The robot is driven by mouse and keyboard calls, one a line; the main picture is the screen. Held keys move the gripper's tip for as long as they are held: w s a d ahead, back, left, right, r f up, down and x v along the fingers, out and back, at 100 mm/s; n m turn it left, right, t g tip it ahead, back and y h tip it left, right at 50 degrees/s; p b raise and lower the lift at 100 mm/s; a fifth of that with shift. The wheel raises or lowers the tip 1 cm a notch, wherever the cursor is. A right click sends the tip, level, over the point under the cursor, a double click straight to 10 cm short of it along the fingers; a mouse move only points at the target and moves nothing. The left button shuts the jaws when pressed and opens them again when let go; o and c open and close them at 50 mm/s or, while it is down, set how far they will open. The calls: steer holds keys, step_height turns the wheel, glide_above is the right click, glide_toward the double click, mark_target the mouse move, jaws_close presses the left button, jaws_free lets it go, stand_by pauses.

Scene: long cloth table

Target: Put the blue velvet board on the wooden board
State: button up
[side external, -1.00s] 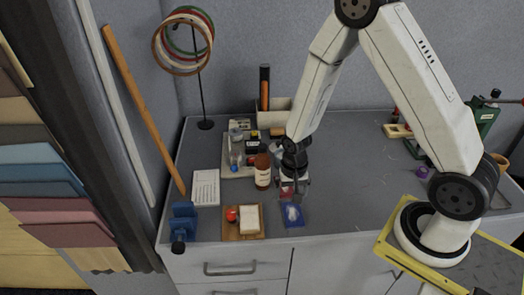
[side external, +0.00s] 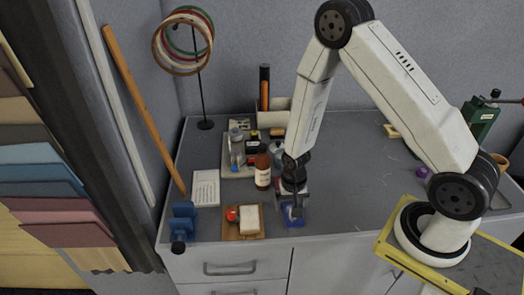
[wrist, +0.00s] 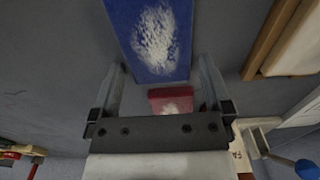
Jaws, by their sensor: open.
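The blue velvet board (side external: 297,223) lies flat near the table's front edge, with a whitish patch on top. In the wrist view the blue board (wrist: 125,22) is just ahead of the fingertips, apart from them. My gripper (side external: 293,208) is open, low over the table at the board's far side; its two fingers also show in the wrist view (wrist: 162,72). The wooden board (side external: 255,234) lies to the left, carrying a red object (side external: 232,215) and a cream block (side external: 250,220). Its edge shows at upper right in the wrist view (wrist: 268,38).
A small red pad (wrist: 170,92) with a whitish patch lies between my fingers. A blue clamp-like object (side external: 183,215) is at left. The table right of the blue board is clear.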

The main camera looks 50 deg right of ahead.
steer(key=c, duration=1.1)
steer(key=shift+r, duration=0.15)
steer(key=shift+r, duration=4.85)
steer(key=shift+m, duration=0.3)
steer(key=w+a, duration=0.2)
steer(key=a, duration=0.1)
steer(key=w+a, duration=0.3)
steer(key=w+a+f, duration=0.1)
steer(key=w+a, duration=0.2)
steer(key=shift+a, duration=0.2)
